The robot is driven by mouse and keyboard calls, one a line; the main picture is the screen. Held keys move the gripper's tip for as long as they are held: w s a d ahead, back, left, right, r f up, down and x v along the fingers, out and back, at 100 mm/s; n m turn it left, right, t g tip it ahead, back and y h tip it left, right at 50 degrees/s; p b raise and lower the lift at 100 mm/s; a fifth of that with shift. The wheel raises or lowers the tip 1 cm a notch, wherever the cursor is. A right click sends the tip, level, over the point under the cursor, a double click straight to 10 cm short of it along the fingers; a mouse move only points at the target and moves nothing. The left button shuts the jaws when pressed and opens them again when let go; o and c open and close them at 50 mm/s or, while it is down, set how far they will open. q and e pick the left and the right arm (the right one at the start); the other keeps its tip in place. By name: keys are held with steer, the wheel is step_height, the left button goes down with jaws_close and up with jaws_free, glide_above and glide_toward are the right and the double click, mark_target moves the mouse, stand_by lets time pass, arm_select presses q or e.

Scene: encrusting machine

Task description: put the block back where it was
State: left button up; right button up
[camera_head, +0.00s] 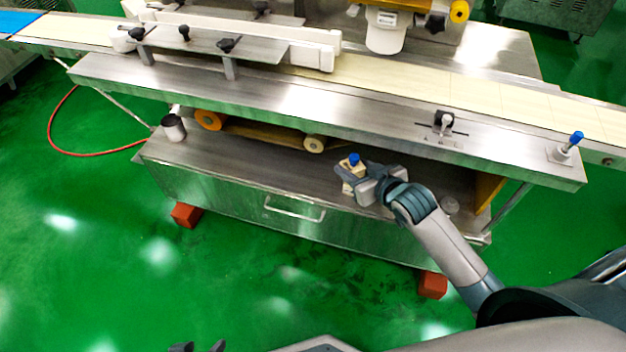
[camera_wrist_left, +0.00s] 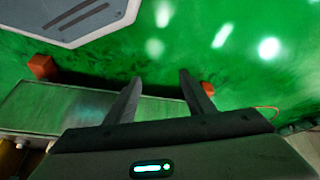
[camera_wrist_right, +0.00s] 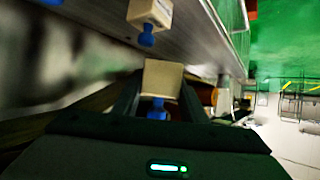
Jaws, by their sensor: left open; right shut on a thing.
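My right gripper (camera_head: 360,184) is at the lower shelf of the machine, towards its right half. It is shut on a beige block with a blue knob (camera_head: 354,159). In the right wrist view the held block (camera_wrist_right: 162,80) sits between the fingers (camera_wrist_right: 157,98), its knob towards the wrist. A second similar block (camera_wrist_right: 150,12) with a blue knob is just beyond it, apart from it in that view. The gripper partly hides the blocks in the head view. My left gripper (camera_wrist_left: 158,92) is open and empty over the green floor; only its dark tips (camera_head: 197,347) show in the head view.
The steel shelf (camera_head: 240,165) lies under the conveyor table (camera_head: 300,98), which overhangs it. A drawer handle (camera_head: 295,209) sticks out at the front. Red blocks (camera_head: 186,214) support the feet.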

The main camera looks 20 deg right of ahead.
steer(key=b, duration=0.2)
glide_above(313, 182)
steer(key=f, duration=0.6)
steer(key=shift+s+d+f, duration=0.2)
steer(key=shift+s+d, duration=0.15)
steer(key=shift+s, duration=0.05)
steer(key=shift+w+a+f, duration=0.3)
steer(key=shift+w, duration=0.05)
arm_select(q)
steer(key=d, duration=0.1)
steer(key=w+d+t+h, duration=0.1)
steer(key=d, duration=0.1)
steer(key=shift+w+r, duration=0.1)
steer(key=shift+w, duration=0.05)
arm_select(e)
steer(key=shift+f, duration=0.25)
step_height(313, 182, down, 3)
steer(key=shift+b, duration=0.6)
steer(key=shift+f, duration=0.2)
arm_select(q)
steer(key=shift+w+d+r+t+h, duration=0.4)
steer(key=shift+w+d+r+t, duration=0.15)
steer(key=shift+w+t, duration=0.2)
